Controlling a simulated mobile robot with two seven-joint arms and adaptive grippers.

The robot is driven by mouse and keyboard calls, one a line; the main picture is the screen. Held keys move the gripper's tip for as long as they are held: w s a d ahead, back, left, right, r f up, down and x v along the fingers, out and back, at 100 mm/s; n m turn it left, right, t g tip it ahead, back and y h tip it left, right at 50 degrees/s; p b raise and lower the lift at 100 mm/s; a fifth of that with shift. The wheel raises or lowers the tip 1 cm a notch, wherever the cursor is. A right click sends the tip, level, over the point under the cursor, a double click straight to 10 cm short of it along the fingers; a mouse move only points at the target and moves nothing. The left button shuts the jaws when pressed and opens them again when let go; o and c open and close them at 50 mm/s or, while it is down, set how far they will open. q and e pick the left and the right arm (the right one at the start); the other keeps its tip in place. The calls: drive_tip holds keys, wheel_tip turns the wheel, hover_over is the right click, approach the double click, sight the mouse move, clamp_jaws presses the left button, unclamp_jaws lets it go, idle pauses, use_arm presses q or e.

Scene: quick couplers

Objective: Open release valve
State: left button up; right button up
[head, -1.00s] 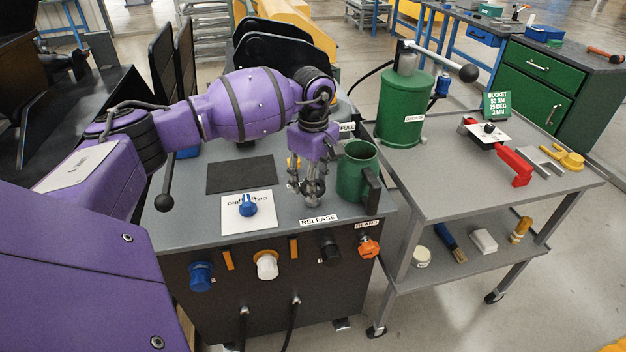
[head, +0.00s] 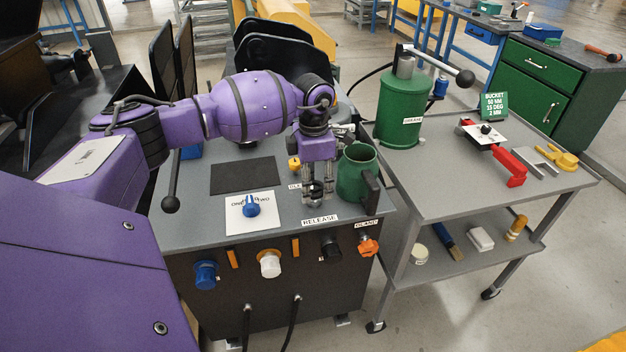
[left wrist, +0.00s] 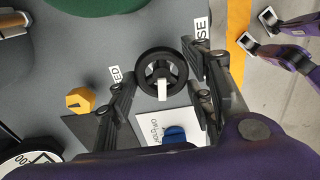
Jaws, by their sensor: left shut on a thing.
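The release valve is a black spoked handwheel (left wrist: 162,74) with a white block on its rim, seen in the left wrist view between my fingers. My left gripper (left wrist: 162,92) points down and is shut on the handwheel, one finger on each side. In the head view my left gripper (head: 318,198) stands over the bench top behind the RELEASE label (head: 320,220). There its fingers mostly hide the wheel.
A green mug (head: 352,178) stands close to the right of my left gripper. A blue knob on a white plate (head: 240,222) and a yellow knob (head: 294,163) are nearby. A cart (head: 440,185) with a green canister (head: 402,110) stands to the right.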

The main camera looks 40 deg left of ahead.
use_arm(q)
drive_tip(key=n, duration=0.1)
drive_tip(key=n+p, duration=0.1)
drive_tip(key=n, duration=0.2)
drive_tip(key=shift+a+r+n+p, duration=0.1)
drive_tip(key=shift+r+n+p, duration=0.15)
drive_tip(key=shift+n+p, duration=0.05)
drive_tip(key=n+p, duration=0.1)
drive_tip(key=n, duration=0.2)
drive_tip(key=shift+n+p, duration=0.3)
drive_tip(key=shift+n, duration=0.1)
drive_tip(key=n+p, duration=0.2)
drive_tip(key=n, duration=0.2)
drive_tip(key=shift+r, duration=0.1)
drive_tip(key=n+p, duration=0.1)
drive_tip(key=n, duration=0.2)
drive_tip(key=shift+s+n+p, duration=0.1)
drive_tip(key=shift+n+p, duration=0.65)
drive_tip(key=shift+n, duration=0.45)
drive_tip(key=shift+n+p, duration=0.35)
drive_tip(key=shift+n, duration=0.45)
drive_tip(key=shift+f+n, duration=0.25)
drive_tip(key=shift+n, duration=0.05)
use_arm(e)
wheel_tip(320, 180, up, 9)
drive_tip(key=w+a, duration=0.1)
drive_tip(key=w, duration=0.1)
drive_tip(key=shift+w+t, duration=0.4)
use_arm(q)
drive_tip(key=shift+s+f, duration=0.1)
